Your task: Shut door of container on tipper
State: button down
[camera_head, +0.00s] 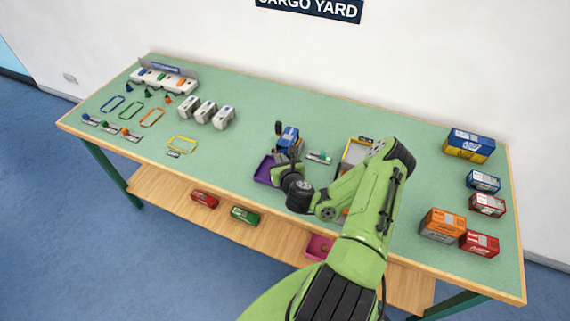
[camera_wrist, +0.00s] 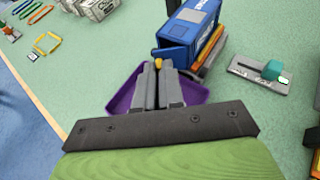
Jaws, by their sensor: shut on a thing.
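The blue container (camera_wrist: 203,27) sits on the tipper (camera_wrist: 208,58), whose yellow-orange edge shows along the container's right side. In the head view the container (camera_head: 289,137) stands mid-table, partly hidden by my arm. A blue door panel (camera_wrist: 172,53) is at its near end and appears open. The fingers hide part of the door. In the head view my gripper tips are hard to make out.
A purple tray (camera_wrist: 190,93) lies under my fingers, below the door end. A plate with a teal lever (camera_wrist: 270,70) is to the right of the tipper. White blocks (camera_head: 205,111) stand left; boxes (camera_head: 442,224) stand right. The table's front strip is clear.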

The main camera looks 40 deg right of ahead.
jog(key=h+b, duration=0.1)
jog(key=b, duration=0.1)
jog(key=w+f+m+b, duration=0.1)
jog(key=b, duration=0.1)
jog(key=shift+a+m+g+h, duration=0.2)
jog(key=shift+m+g+h, duration=0.1)
jog(key=shift+g+h, duration=0.1)
jog(key=shift+a+r+m+g+h+b, duration=0.1)
jog(key=shift+r+m+g+h+b, duration=0.15)
jog(key=shift+m+h+b, duration=0.25)
jog(key=shift+w+r+m+g+h+p, duration=0.3)
jog(key=shift+w+m+g+h+p, duration=0.15)
jog(key=shift+m+g+h+p, duration=0.45)
jog(key=shift+w+m+g+h+p, duration=0.25)
jog(key=shift+m+g+h+p, duration=0.3)
jog(key=shift+m, duration=0.25)
jog(key=shift+f, duration=0.1)
jog(key=c, duration=1.2)
grip_release()
jog(key=shift+c, duration=0.2)
